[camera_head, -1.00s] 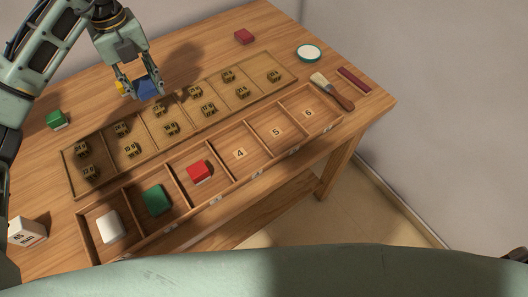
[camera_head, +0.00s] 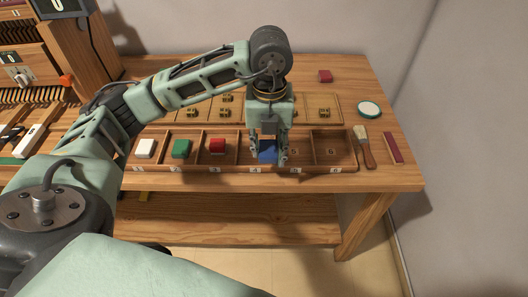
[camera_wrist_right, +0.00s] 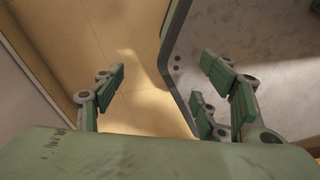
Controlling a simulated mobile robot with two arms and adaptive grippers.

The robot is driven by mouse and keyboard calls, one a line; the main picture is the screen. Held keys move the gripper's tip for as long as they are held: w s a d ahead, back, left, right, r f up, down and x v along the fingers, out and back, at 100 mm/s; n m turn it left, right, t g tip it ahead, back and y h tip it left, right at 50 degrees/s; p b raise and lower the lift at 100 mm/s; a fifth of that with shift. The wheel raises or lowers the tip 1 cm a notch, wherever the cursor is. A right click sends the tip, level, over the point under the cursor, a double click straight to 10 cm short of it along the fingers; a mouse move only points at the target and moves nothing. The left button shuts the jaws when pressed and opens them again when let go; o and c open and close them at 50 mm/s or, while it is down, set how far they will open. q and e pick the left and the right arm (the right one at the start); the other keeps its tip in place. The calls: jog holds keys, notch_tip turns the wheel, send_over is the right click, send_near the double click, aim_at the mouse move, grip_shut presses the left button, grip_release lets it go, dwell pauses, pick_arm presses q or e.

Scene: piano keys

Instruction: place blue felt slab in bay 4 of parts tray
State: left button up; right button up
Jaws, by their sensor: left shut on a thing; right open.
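The blue felt slab (camera_head: 267,152) is between the fingers of my left gripper (camera_head: 268,158), which is shut on it. In the head view the gripper points down over bay 4 of the parts tray (camera_head: 200,168), and the slab shows within that bay's outline. I cannot tell whether the slab touches the bay floor. Bays 5 and 6 look empty. My right gripper (camera_wrist_right: 170,95) is open and empty in the right wrist view.
A second tray (camera_head: 322,105) with several brass-coloured pieces lies behind, partly hidden by my left arm. A brush (camera_head: 366,152), a dark red strip (camera_head: 393,148), a round white-topped dish (camera_head: 369,109) and a red block (camera_head: 325,76) lie to the right. Piano parts stand at far left.

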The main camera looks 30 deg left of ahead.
pick_arm(q)
jog(key=w+a+f, duration=0.2)
jog(key=a, duration=0.1)
jog(key=w+a+f+p, duration=0.1)
jog(key=w+a, duration=0.1)
jog(key=shift+a+f, duration=0.2)
jog(key=shift+f, duration=0.15)
jog(key=shift+w+a+f, duration=1)
jog(key=shift+a, duration=0.15)
jog(key=shift+a+f, duration=0.1)
jog(key=shift+f, duration=0.15)
notch_tip(320, 180, down, 3)
jog(key=shift+f+p, duration=0.15)
jog(key=shift+p, duration=0.5)
jog(key=shift+f, duration=0.2)
pick_arm(e)
jog(key=shift+w+a+r, duration=0.1)
jog(key=shift+r, duration=0.55)
jog(key=shift+w+a+r, duration=0.1)
jog(key=shift+r, duration=0.5)
